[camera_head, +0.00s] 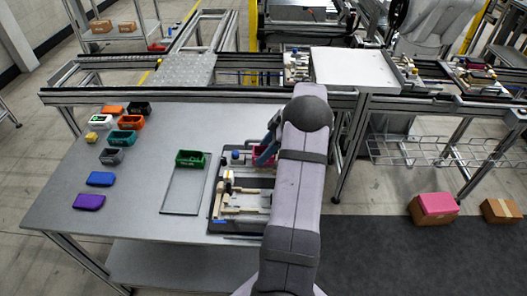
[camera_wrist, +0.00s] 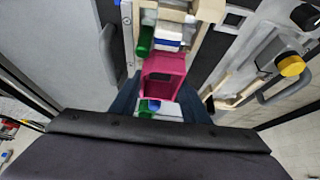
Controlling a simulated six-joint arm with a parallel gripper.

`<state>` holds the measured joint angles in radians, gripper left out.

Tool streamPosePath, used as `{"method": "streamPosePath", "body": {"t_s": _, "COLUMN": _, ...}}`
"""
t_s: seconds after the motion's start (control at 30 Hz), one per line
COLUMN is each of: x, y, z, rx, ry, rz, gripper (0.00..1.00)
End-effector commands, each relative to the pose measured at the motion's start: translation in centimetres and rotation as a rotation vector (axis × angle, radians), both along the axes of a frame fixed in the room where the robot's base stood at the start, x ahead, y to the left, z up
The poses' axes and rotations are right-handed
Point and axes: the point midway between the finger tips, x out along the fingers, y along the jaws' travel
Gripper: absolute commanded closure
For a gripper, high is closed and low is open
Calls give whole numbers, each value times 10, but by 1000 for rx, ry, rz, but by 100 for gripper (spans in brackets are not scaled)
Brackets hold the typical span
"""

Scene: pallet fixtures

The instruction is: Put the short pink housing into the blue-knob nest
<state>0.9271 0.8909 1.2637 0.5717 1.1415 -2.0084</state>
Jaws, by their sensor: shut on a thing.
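The pink housing (camera_wrist: 164,70) is an open box held between the dark blue fingers of my gripper (camera_wrist: 160,92). In the head view the pink housing (camera_head: 262,158) shows only in part, beside my gripper (camera_head: 267,150) at the far right of the pallet fixture (camera_head: 238,226). My arm hides the rest of that corner. A small blue knob (camera_head: 235,154) stands at the fixture's far edge, left of the housing. In the wrist view, green and blue parts show above and below the housing. I cannot tell whether the housing touches the fixture or which nest lies under it.
A green bin (camera_head: 190,158) stands at the far end of a grey tray (camera_head: 180,208), left of the fixture. Several coloured housings and lids, such as a purple lid (camera_head: 89,201), lie on the table's left. A yellow knob (camera_wrist: 292,66) shows in the wrist view.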

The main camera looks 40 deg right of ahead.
Motion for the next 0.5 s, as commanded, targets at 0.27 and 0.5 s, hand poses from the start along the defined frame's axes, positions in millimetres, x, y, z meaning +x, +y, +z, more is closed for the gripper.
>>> {"method": "streamPosePath", "body": {"t_s": 0.27, "x": 0, "y": 0, "z": 0, "rx": -1, "ry": -1, "rz": 0, "gripper": 82}}
{"method": "streamPosePath", "body": {"t_s": 0.5, "x": 0, "y": 0, "z": -3, "rx": 0, "ry": 0, "rz": 0, "gripper": 82}}
